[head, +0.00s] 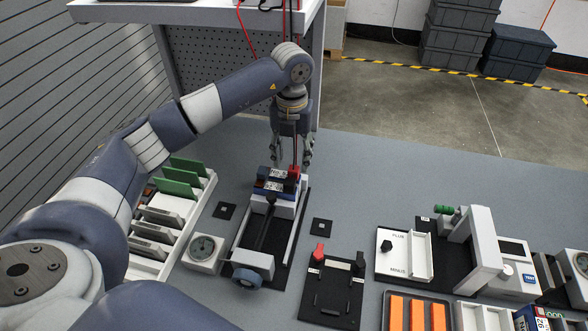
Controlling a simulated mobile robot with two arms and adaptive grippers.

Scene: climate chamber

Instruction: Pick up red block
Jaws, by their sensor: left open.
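A small red block-like piece (294,172) shows at the far end of a clamp fixture (286,232), beside a blue block with white labels (270,184). I cannot tell whether the red piece is separate or part of the blue block. My left gripper (292,160) is open, pointing down, with its fingers just above and around the far end of this fixture. A thin dark red line runs down between the fingers to the red piece. Contact with the fingers cannot be told. My right gripper is not in view.
Left of the fixture are a rack with green boards (182,178) and a dial gauge (204,250). To the right are a black plate with a red knob (318,252), a tray of orange bars (396,312) and a white test device (483,245). The bench beyond is clear.

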